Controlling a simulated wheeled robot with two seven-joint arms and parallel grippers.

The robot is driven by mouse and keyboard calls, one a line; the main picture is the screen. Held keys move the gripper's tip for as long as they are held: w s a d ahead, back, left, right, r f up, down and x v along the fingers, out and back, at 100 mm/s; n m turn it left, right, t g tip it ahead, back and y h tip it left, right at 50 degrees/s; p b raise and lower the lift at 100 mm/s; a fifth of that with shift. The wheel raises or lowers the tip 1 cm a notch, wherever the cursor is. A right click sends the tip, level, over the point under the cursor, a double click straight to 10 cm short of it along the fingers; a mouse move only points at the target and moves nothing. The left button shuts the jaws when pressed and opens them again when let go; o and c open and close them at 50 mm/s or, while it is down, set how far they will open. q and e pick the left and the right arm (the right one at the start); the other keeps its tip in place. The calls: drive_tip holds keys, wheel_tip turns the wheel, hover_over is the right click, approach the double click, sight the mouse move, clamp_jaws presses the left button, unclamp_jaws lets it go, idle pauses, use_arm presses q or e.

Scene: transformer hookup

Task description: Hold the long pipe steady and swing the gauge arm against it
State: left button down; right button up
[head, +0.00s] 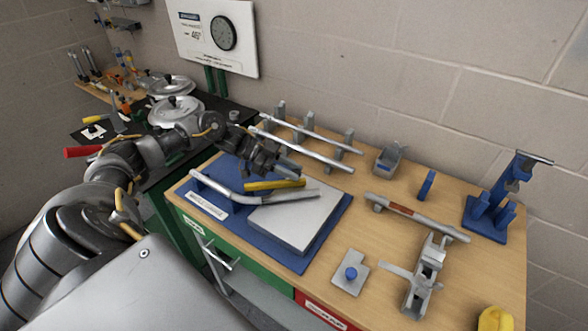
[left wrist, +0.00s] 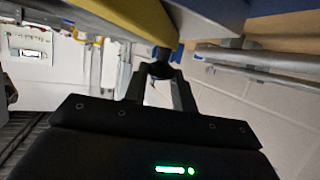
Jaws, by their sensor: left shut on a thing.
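A long grey pipe (head: 225,192) with a bend lies over the blue board (head: 325,232) at the table's left side. A yellow bar (head: 272,185) lies beside it; it may be the gauge arm, but I cannot be sure. The yellow bar also shows in the left wrist view (left wrist: 140,17). My left gripper (head: 288,172) is just above and behind the yellow bar. Its fingers (left wrist: 160,82) are shut on a small dark round piece (left wrist: 160,68) below the yellow and blue parts in the wrist view. The gripper hides part of the board. My right gripper is not in view.
A grey plate (head: 295,222) covers much of the board. Straight pipes (head: 325,158) rest on a rack behind. A red-marked pipe on supports (head: 425,218), a grey clamp (head: 420,285) and a blue stand (head: 487,217) fill the right. Metal pots (head: 175,112) stand at the left.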

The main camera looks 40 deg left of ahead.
use_arm(q)
drive_tip(key=c, duration=1.1)
unclamp_jaws()
drive_tip(key=shift+c, duration=0.2)
drive_tip(key=shift+a, duration=0.2)
drive_tip(key=b+v, duration=0.3)
drive_tip(key=v, duration=0.7)
drive_tip(key=shift+r+b, duration=0.2)
drive_tip(key=shift+b, duration=0.1)
drive_tip(key=shift+s, duration=0.1)
